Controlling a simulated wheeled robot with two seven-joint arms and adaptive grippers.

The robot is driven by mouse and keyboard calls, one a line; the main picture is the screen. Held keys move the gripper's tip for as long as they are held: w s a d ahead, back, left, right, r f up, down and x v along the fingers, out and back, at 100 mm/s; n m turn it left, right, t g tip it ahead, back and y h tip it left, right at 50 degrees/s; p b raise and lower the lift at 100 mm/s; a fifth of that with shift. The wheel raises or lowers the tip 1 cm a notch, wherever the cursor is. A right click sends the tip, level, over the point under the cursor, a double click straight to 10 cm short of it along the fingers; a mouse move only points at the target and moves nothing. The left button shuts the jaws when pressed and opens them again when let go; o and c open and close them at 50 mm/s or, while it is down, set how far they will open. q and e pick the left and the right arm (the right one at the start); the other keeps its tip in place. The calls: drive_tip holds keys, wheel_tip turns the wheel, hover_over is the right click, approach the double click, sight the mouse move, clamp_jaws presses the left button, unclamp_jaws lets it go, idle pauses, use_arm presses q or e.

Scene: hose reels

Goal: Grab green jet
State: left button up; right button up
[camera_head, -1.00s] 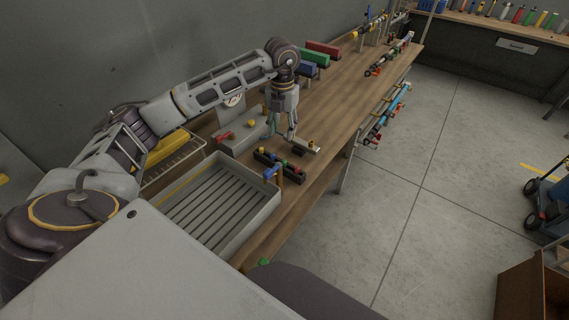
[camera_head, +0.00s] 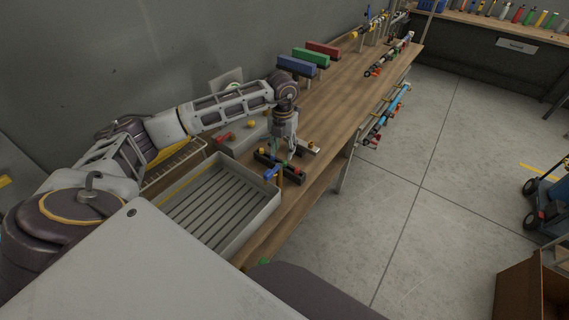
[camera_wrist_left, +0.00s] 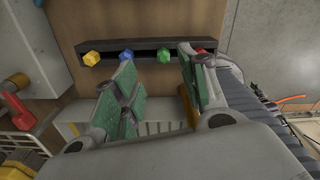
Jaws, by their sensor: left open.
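The green jet (camera_wrist_left: 164,55) sits in a dark rack (camera_wrist_left: 220,50) on the wooden bench, between a blue jet (camera_wrist_left: 126,56) and a red jet partly behind a finger. A yellow jet (camera_wrist_left: 92,59) is at the rack's left end. My left gripper (camera_wrist_left: 156,72) is open and empty, its fingertips pointing toward the rack. The green jet shows in the gap between the fingertips, nearer the right one; I cannot tell how far beyond them it is. In the head view my left gripper (camera_head: 285,152) is over the rack and hides much of it.
A grey slatted tray (camera_head: 262,213) stands at the bench's near end. A red fitting (camera_head: 224,138) lies behind. Blue, green and red blocks (camera_head: 322,50) stand farther along the bench. The bench middle is mostly clear.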

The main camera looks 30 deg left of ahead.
sight(285, 161)
use_arm(q)
drive_tip(key=shift+f, duration=0.2)
drive_tip(key=shift+w+d+f+p, duration=0.15)
drive_tip(key=shift+f+p, duration=0.2)
drive_tip(key=shift+f, duration=0.95)
drive_tip(key=shift+d+f+p, duration=0.1)
drive_tip(key=shift+f+p, duration=0.2)
drive_tip(key=shift+f, duration=1)
drive_tip(key=c, duration=0.9)
